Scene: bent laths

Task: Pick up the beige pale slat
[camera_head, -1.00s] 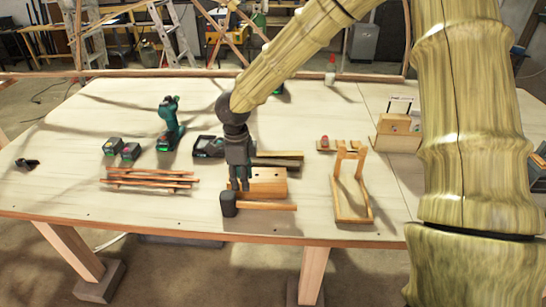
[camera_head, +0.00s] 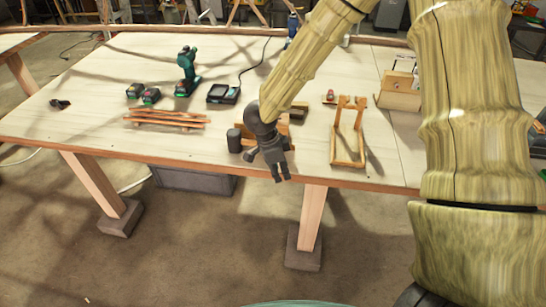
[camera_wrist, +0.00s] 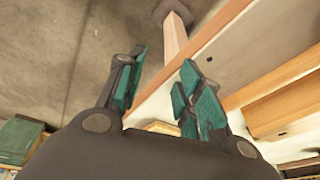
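Several thin reddish-brown slats (camera_head: 165,119) lie in a loose stack on the workbench (camera_head: 90,115), left of centre in the head view. I cannot tell for sure which slat is the beige pale one. My gripper (camera_head: 279,174) hangs at the bench's front edge, to the right of the loose stack and apart from it. In the wrist view, its two green-padded fingers (camera_wrist: 162,88) are spread, with nothing between them.
A dark mallet head (camera_head: 234,140) is just left of my gripper. A wooden frame (camera_head: 347,155) stands to its right. Batteries (camera_head: 151,95), a drill (camera_head: 187,75) and a charger (camera_head: 222,93) sit behind the slats. The left part of the bench is mostly clear.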

